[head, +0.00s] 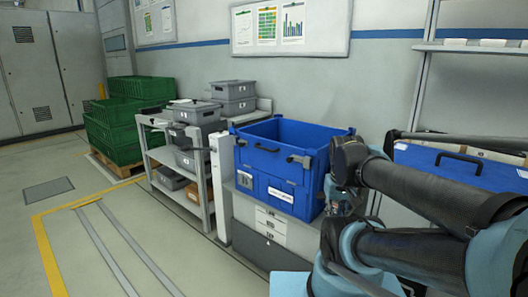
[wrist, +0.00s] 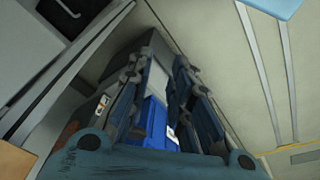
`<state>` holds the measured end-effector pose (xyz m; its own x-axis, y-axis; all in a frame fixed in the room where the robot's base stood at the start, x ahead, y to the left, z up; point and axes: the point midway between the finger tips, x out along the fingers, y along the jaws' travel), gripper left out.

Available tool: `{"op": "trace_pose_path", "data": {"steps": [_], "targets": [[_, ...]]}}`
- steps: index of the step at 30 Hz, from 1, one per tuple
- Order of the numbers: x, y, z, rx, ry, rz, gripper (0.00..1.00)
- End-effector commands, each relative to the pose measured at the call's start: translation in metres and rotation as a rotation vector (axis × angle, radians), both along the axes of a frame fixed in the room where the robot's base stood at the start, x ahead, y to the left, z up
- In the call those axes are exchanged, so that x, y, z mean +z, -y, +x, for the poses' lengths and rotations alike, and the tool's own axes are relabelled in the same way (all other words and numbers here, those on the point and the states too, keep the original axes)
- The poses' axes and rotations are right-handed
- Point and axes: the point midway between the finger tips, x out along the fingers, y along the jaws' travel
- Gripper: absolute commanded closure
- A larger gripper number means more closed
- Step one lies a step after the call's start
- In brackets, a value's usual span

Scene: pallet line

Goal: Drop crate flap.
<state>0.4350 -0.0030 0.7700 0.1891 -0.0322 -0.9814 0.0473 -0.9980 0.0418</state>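A blue crate (head: 314,142) with an open top stands on a grey stand (head: 250,215). Its front flap (head: 262,168) stands upright, flush with the front, with dark fittings along its upper edge and white labels lower down. My gripper is at the crate's right side in the head view, mostly hidden by my folded arm. In the wrist view my gripper (wrist: 165,65) has its fingers apart with a gap between them and nothing held. A blue surface (wrist: 155,122), likely the crate, shows between the fingers; contact cannot be told.
A grey cart (head: 207,185) with several grey bins stands left of the crate, a white post (head: 221,180) between them. Green crates (head: 115,135) are stacked farther left. Another blue crate (head: 480,178) is behind my arm at right. The floor at front left is clear.

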Motion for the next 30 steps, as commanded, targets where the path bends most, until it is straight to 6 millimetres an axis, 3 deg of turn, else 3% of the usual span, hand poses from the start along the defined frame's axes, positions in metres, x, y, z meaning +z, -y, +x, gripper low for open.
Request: {"op": "trace_pose_path", "data": {"steps": [10,17,23,30], "targets": [[0.039,0.006,0.062,0.171,-0.028,-0.241,0.80],[0.063,-0.007,0.116,0.281,-0.018,-0.423,0.80],[0.081,-0.033,0.164,0.365,0.013,-0.578,0.80],[0.098,-0.085,0.217,0.451,0.077,-0.759,0.80]]}}
